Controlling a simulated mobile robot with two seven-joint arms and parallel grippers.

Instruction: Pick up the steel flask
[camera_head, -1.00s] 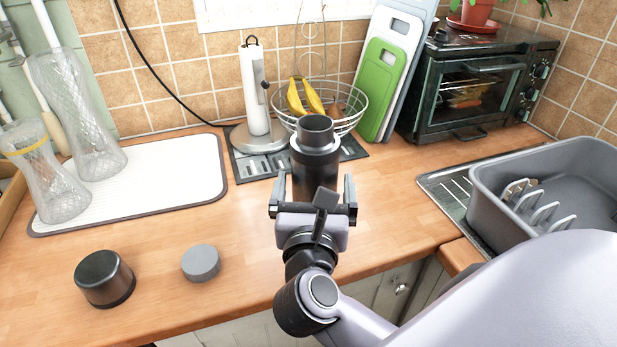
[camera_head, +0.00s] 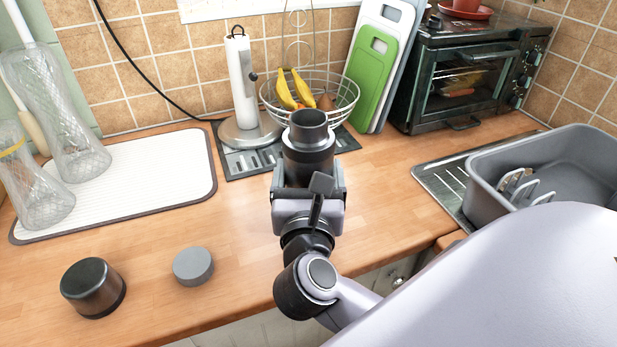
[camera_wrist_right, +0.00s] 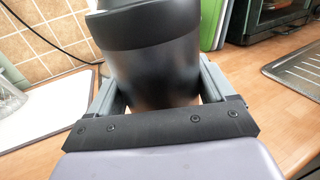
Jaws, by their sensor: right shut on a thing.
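The steel flask (camera_head: 308,142) is dark and cylindrical, with an open mouth at its top. It stands upright in the middle of the counter in the head view. My right gripper (camera_head: 308,180) is shut on its body from the near side, one finger on each side. In the right wrist view the flask (camera_wrist_right: 152,70) fills the space between the fingers of my right gripper (camera_wrist_right: 158,88). The flask's base is hidden behind the gripper, so I cannot tell whether it touches the counter. My left gripper is not in view.
A dark cup-like lid (camera_head: 92,287) and a grey round cap (camera_head: 193,266) lie at the front left. A wire fruit basket (camera_head: 345,97) and paper towel holder (camera_head: 243,85) stand behind the flask. A grey dish tub (camera_head: 490,190) is at right, glass vases (camera_head: 60,120) at left.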

